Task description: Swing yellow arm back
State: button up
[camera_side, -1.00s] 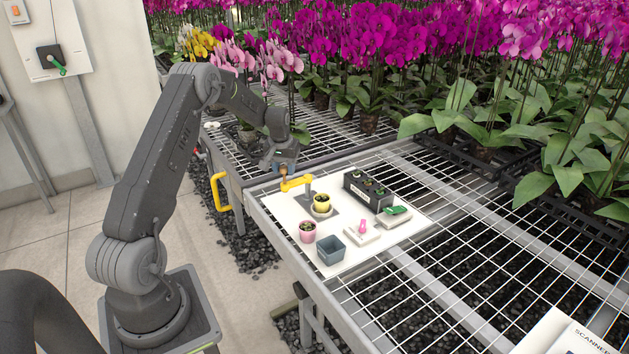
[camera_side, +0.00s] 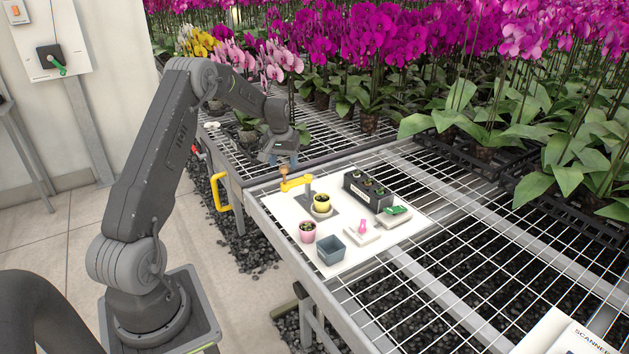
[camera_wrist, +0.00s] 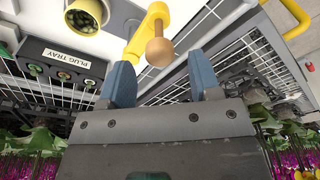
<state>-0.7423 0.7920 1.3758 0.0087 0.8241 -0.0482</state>
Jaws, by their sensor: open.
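A yellow pot (camera_side: 321,204) with a plant stands beside the post.
On the white board (camera_side: 275,200) are a black plug tray (camera_side: 366,192), a pink pot (camera_side: 307,232), a grey-blue square pot (camera_side: 331,250) and a pink-handled item (camera_side: 362,228). A yellow handle (camera_side: 219,193) sticks out from the bench side. Potted orchids stand behind.

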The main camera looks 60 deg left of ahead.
jog(key=shift+r, duration=2.2)
jog(key=s+d+r+m+t, duration=0.1)
jog(key=s+d+r+m, duration=0.1)
jog(key=d+r, duration=0.7)
jog(key=s+d+r+m+t, duration=0.15)
jog(key=d+r, duration=0.45)
jog(key=d, duration=0.7)
jog(key=s+d+m+t+h, duration=0.1)
jog(key=s+d+m, duration=0.4)
jog(key=s+d, duration=1.1)
jog(key=s+t, duration=0.1)
jog(key=s, duration=0.3)
jog(key=shift+d, duration=0.4)
